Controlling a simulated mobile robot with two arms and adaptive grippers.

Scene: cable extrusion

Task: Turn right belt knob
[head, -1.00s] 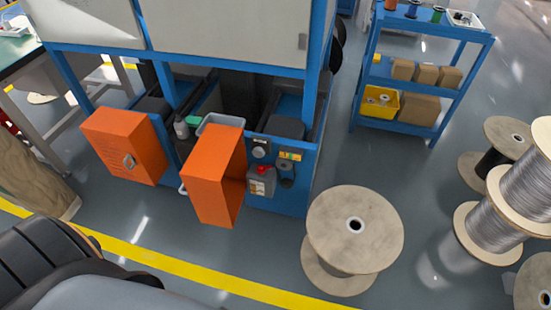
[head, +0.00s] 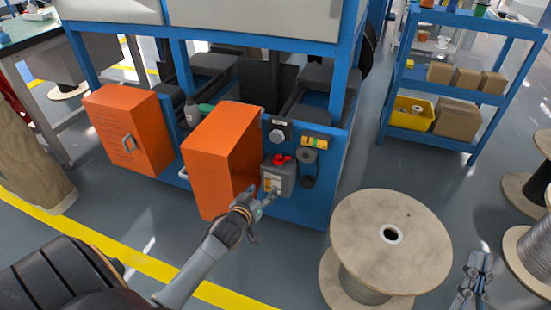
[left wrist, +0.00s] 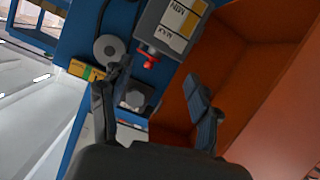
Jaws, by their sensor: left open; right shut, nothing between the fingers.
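A grey box with a red knob (head: 282,160) on top sits on the front of the blue machine. Above it is a faceted grey knob (head: 278,136); I cannot tell which one is the right belt knob. My left gripper (head: 262,193) is open in front of the grey box, beside the open orange door. In the left wrist view, the faceted knob (left wrist: 135,98) shows beyond and between my open fingers (left wrist: 157,88), partly covered by one finger. The red knob (left wrist: 148,57) is also between them. My right gripper (head: 478,268) is shut and empty at the lower right.
The open orange door (head: 215,160) stands close to the left of my left gripper. A large wooden spool (head: 390,225) stands between the machine and my right gripper.

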